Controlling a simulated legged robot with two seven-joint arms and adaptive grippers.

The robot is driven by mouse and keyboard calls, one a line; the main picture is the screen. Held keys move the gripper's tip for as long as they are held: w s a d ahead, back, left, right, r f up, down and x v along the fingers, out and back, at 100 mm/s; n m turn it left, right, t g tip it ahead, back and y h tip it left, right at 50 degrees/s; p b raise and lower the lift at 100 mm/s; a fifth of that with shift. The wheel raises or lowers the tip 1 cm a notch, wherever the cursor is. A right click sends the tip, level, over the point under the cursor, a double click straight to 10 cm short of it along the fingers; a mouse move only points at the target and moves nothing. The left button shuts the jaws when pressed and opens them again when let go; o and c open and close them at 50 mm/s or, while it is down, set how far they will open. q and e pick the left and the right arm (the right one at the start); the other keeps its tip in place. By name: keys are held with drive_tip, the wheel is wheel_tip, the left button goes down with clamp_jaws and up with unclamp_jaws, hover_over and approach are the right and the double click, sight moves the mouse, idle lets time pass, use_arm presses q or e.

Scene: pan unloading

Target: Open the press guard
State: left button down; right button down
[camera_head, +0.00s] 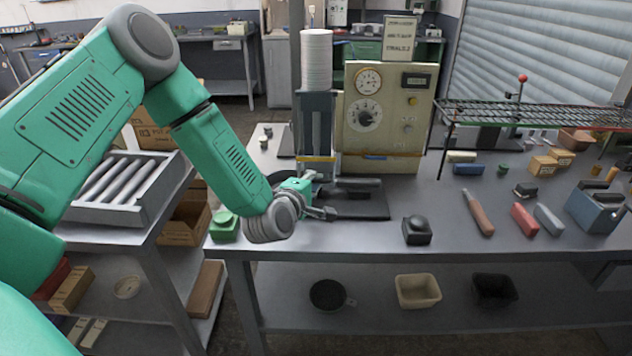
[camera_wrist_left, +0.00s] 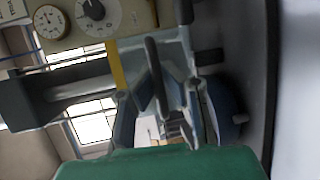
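The press stands at the back of the bench, with a white ribbed column (camera_head: 317,60) above a dark grey guard panel (camera_head: 316,112). A yellow strip (camera_head: 318,158) crosses the panel's lower part and also shows in the left wrist view (camera_wrist_left: 118,66). The panel looks lowered. My left gripper (camera_head: 328,212) is low in front of the press, over its dark base. In the left wrist view its fingers (camera_wrist_left: 160,112) are apart, with a dark upright bar (camera_wrist_left: 153,68) between or just beyond them; I cannot tell whether they touch it. My right gripper is in neither view.
A beige control box (camera_head: 390,135) with gauges stands right of the press. A black block (camera_head: 417,230) and a green button box (camera_head: 224,226) sit near the front edge. A tray of rollers (camera_head: 118,185) is at left. A wire rack (camera_head: 530,114) overhangs the right side.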

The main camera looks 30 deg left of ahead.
use_arm(q)
wheel_tip(320, 180, up, 10)
drive_tip(key=p, duration=0.5)
drive_tip(key=shift+d+f, duration=0.1)
drive_tip(key=shift+f, duration=0.15)
drive_tip(key=c, duration=1.6)
unclamp_jaws()
drive_tip(key=shift+c, duration=0.2)
drive_tip(key=shift+s+d, duration=0.1)
drive_tip(key=v, duration=1.2)
